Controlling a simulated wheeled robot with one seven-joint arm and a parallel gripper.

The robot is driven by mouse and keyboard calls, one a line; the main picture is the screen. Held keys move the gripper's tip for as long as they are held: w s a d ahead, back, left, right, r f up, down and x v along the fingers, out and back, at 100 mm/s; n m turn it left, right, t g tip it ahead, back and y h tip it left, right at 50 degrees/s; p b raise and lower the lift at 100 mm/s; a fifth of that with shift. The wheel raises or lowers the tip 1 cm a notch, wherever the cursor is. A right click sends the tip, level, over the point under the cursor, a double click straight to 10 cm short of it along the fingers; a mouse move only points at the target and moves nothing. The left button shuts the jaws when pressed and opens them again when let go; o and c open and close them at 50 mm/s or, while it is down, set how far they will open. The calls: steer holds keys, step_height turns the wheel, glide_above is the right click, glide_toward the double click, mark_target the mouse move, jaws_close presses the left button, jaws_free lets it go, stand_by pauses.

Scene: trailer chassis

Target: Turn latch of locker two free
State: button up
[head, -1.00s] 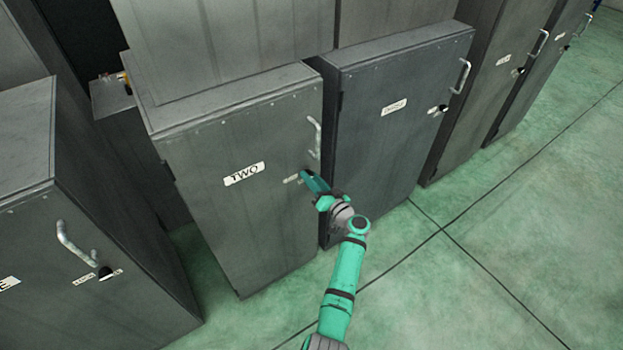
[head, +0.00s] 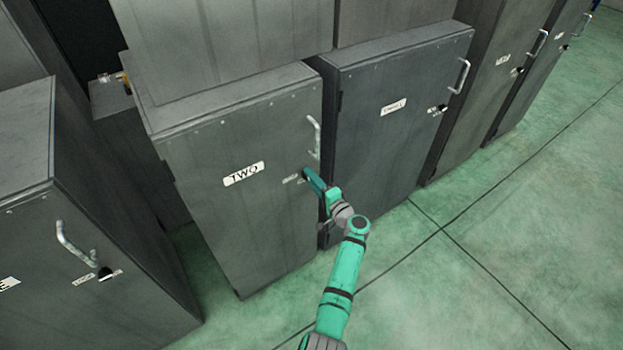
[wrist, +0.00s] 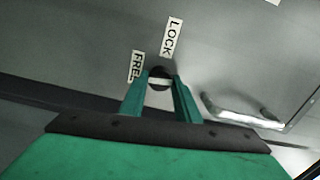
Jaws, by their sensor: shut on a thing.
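Locker two (head: 240,215) is a grey cabinet with a shut door and a white "TWO" label (head: 244,173). Its latch is a small round black knob (wrist: 158,74) with a pale bar, in the wrist view. A "LOCK" label (wrist: 172,37) and a "FREE" label (wrist: 137,66) sit beside it, FREE partly covered by a finger. My gripper (wrist: 160,86) has its teal fingers on either side of the knob and is shut on it. In the head view my gripper (head: 308,174) is at the door's right edge and hides the knob.
Locker two's bar handle (head: 314,138) is just above the latch; it also shows in the wrist view (wrist: 255,112). A darker locker (head: 395,130) stands close on the right, and another locker (head: 110,255) at the left front. The green floor (head: 480,260) at right is clear.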

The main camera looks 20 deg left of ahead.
steer(key=shift+m, duration=0.6)
steer(key=o, duration=1)
steer(key=shift+d, duration=0.1)
steer(key=v, duration=1)
steer(key=shift+s+d, duration=0.25)
steer(key=shift+s, duration=0.05)
